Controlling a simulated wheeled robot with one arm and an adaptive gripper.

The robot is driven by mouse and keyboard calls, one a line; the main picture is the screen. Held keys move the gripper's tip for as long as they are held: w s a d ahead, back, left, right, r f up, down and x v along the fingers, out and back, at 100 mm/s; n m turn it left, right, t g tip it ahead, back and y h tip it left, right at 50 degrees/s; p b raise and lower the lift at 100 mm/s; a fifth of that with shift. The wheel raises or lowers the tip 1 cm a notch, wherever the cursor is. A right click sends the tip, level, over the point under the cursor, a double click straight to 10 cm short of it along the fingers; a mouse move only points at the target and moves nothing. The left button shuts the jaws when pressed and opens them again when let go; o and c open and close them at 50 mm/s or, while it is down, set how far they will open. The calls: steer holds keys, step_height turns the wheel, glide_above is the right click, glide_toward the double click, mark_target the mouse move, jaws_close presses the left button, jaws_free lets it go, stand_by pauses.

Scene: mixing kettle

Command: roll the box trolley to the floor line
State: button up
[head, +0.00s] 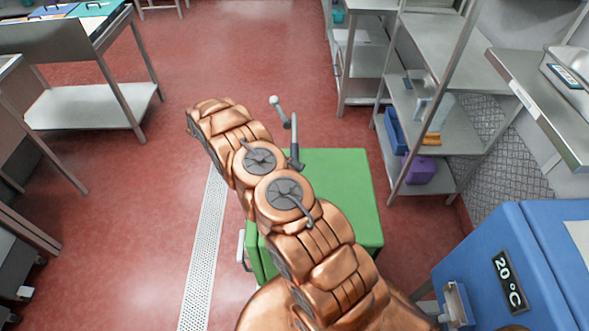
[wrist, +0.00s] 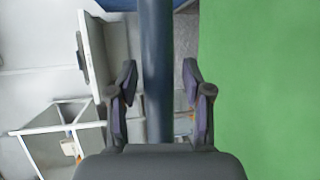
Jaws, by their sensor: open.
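The green box trolley (head: 345,185) stands on the red floor in the head view, partly hidden behind my copper arm. In the wrist view, my open gripper (wrist: 160,95) has one finger on each side of a dark blue post (wrist: 157,50), apparently the trolley's handle. Gaps show between the post and both fingers. The green box (wrist: 262,90) fills the right of that view. My gripper is not clearly visible in the head view. A pale perforated floor strip (head: 203,250) runs left of the trolley.
A metal shelf rack (head: 440,140) with bins stands right of the trolley. A metal table (head: 95,105) stands at the left. Red floor lies open beyond and left of the trolley.

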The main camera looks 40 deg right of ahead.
stand_by(0.3)
steer(key=shift+w+a, duration=0.2)
steer(key=shift+a, duration=0.15)
steer(key=s+a+r+n+t+y, duration=0.25)
steer(key=a+r, duration=0.25)
steer(key=r, duration=0.4)
steer(key=s+a+r+n+t+y, duration=0.1)
steer(key=s+a+r+n+t, duration=0.4)
steer(key=r, duration=0.4)
steer(key=s+a+r+n+t+y, duration=0.2)
steer(key=s+a, duration=0.3)
steer(key=s, duration=0.3)
steer(key=s+a+r+n+t+y, duration=0.2)
steer(key=s+a+r+t, duration=0.1)
steer(key=s, duration=0.6)
steer(key=shift+s+a+r, duration=0.15)
steer(key=shift+a+r, duration=0.6)
steer(key=shift+a, duration=0.45)
